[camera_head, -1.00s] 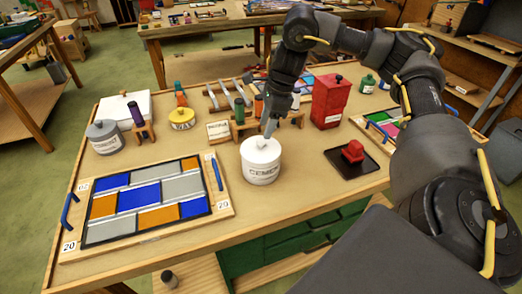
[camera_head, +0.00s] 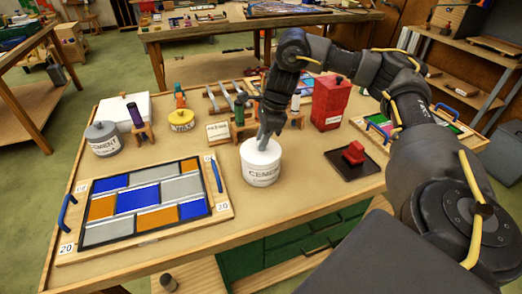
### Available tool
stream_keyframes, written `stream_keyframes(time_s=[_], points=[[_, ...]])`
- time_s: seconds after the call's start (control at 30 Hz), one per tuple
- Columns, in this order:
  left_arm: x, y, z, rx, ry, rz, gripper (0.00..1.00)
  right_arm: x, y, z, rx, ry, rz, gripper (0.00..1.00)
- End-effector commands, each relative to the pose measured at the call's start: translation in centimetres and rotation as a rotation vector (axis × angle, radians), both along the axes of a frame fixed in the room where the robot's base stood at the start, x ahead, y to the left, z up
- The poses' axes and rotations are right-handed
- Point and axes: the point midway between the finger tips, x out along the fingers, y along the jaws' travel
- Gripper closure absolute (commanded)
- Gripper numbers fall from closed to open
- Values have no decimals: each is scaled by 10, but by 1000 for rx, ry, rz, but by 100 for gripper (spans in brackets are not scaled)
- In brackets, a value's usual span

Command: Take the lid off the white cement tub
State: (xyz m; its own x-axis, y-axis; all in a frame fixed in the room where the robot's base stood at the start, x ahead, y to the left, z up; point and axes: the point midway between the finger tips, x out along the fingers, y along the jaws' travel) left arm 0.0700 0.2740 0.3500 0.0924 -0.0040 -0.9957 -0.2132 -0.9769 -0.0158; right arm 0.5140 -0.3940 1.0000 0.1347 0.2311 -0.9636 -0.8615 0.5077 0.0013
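The white cement tub (camera_head: 262,171) stands upright on the workbench, right of the leaded panel. Its white lid (camera_head: 258,151) sits on top. My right gripper (camera_head: 264,143) points down at the middle of the lid, with its fingertips at the lid's knob. The fingers hide the knob, and I cannot tell whether they are shut on it. My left gripper is not in view.
The leaded panel (camera_head: 146,203) on its board lies left of the tub. A red block on a black tray (camera_head: 350,163) is to the right. A red canister (camera_head: 331,103), a small card (camera_head: 219,132) and upright tools stand behind. A grey tub (camera_head: 104,139) is at the left.

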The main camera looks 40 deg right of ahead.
Motion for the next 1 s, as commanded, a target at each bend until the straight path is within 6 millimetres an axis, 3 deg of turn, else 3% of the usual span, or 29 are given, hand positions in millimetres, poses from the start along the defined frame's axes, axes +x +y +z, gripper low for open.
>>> stream_keyframes(time_s=[0.13,0.57,0.73,1.0], points=[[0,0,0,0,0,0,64,0,0,0,0,-1,0,98],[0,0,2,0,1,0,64,1,0,12,-1,-4,0,98],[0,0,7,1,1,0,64,0,0,39,-2,-7,0,98],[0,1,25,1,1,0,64,-57,0,100,-2,-8,3,98]])
